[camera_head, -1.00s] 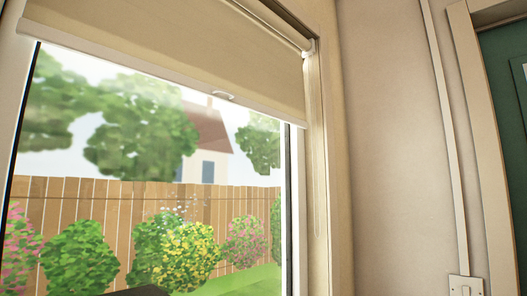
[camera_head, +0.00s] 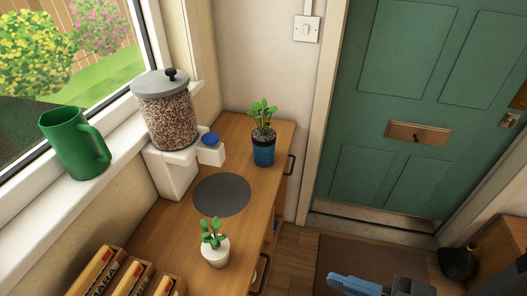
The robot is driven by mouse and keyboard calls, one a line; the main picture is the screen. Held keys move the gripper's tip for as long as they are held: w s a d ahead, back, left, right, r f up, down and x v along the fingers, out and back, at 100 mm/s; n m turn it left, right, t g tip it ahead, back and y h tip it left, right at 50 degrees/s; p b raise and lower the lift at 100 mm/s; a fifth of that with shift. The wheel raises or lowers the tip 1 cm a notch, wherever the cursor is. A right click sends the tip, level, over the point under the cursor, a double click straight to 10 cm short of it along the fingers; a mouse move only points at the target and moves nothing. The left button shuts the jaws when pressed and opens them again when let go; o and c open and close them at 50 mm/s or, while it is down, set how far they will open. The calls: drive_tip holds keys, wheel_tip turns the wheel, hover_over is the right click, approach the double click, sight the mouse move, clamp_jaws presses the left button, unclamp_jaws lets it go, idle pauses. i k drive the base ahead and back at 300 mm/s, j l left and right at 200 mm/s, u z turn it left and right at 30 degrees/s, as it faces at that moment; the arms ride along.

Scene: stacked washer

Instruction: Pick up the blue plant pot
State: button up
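The blue plant pot (camera_head: 264,150) stands upright near the far right corner of the wooden cabinet top, with a small green leafy plant in it. What looks like my gripper (camera_head: 357,285) shows only in part at the bottom edge, right of centre, as a light blue piece beside a dark grey one. It is well below and to the right of the pot, apart from it. Its fingertips cannot be made out, and most of it is cut off by the frame.
A white pot with a plant (camera_head: 215,250) stands nearer on the cabinet (camera_head: 180,233), beside a dark round mat (camera_head: 221,194). A pellet-filled jar (camera_head: 167,116) on a white base stands left of the blue pot. A green jug (camera_head: 75,143) is on the windowsill. A green door (camera_head: 400,100) is at right.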

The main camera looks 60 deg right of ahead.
sight(262, 157)
drive_tip(key=l+z, duration=0.15)
drive_tip(key=z, duration=0.3)
drive_tip(key=l+z, duration=0.1)
drive_tip(key=z, duration=0.35)
drive_tip(key=l+z, duration=0.1)
drive_tip(key=z, duration=0.3)
drive_tip(key=i+l+z, duration=0.1)
drive_tip(key=z, duration=0.35)
